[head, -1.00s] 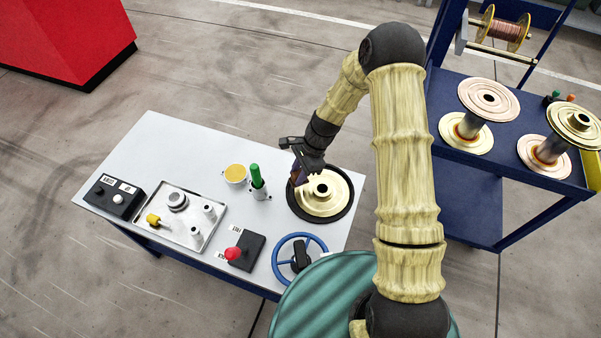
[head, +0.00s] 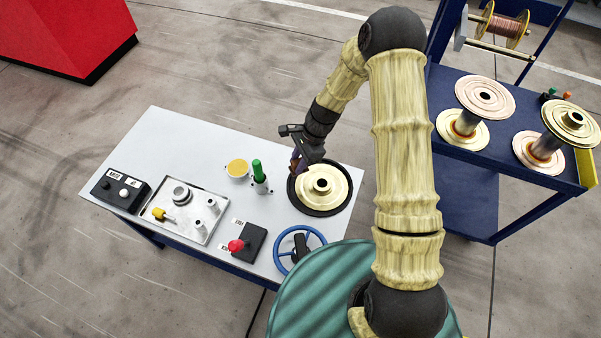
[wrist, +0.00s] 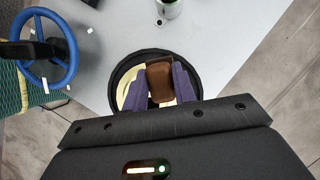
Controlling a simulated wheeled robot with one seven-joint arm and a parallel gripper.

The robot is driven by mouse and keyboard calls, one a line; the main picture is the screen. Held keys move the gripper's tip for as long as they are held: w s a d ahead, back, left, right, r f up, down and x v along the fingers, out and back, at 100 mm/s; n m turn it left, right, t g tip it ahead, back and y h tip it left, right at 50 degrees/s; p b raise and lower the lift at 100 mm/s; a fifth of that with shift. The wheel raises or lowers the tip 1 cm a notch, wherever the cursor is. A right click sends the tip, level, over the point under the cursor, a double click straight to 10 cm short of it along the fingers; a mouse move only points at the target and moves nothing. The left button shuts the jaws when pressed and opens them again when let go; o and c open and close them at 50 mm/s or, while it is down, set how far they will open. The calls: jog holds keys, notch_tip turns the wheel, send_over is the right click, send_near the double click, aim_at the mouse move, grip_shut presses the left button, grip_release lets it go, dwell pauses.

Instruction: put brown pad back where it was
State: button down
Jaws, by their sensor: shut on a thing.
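The brown pad (wrist: 160,82) is held between the purple fingers of my gripper (wrist: 160,85) in the wrist view. It hides part of the gold disc (wrist: 128,92) behind it. In the head view my gripper (head: 297,164) points down at the left edge of the round black turntable (head: 306,207), which bears the gold disc (head: 330,198) with a dark-centred hub (head: 321,185). My gripper is shut on the pad. I cannot tell whether the pad touches anything below.
On the table (head: 180,130) stand a yellow-topped round pot (head: 237,169), a green-handled tool in a holder (head: 258,175), a metal tray (head: 190,226), a red-knobbed box (head: 245,243) and a blue handwheel (head: 300,245). A blue spool cart (head: 470,190) stands at the right.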

jog(key=w+d+r+n+g+h, duration=0.1)
jog(key=d+r+n+h, duration=0.1)
jog(key=d+n, duration=0.4)
jog(key=w+d+r+n+g+h, duration=0.1)
jog(key=d+r+n+h, duration=0.1)
jog(key=d+r+n, duration=0.2)
jog(key=d+n, duration=0.3)
jog(key=d, duration=0.2)
jog(key=shift+d+g, duration=0.25)
jog(key=shift+g, duration=0.05)
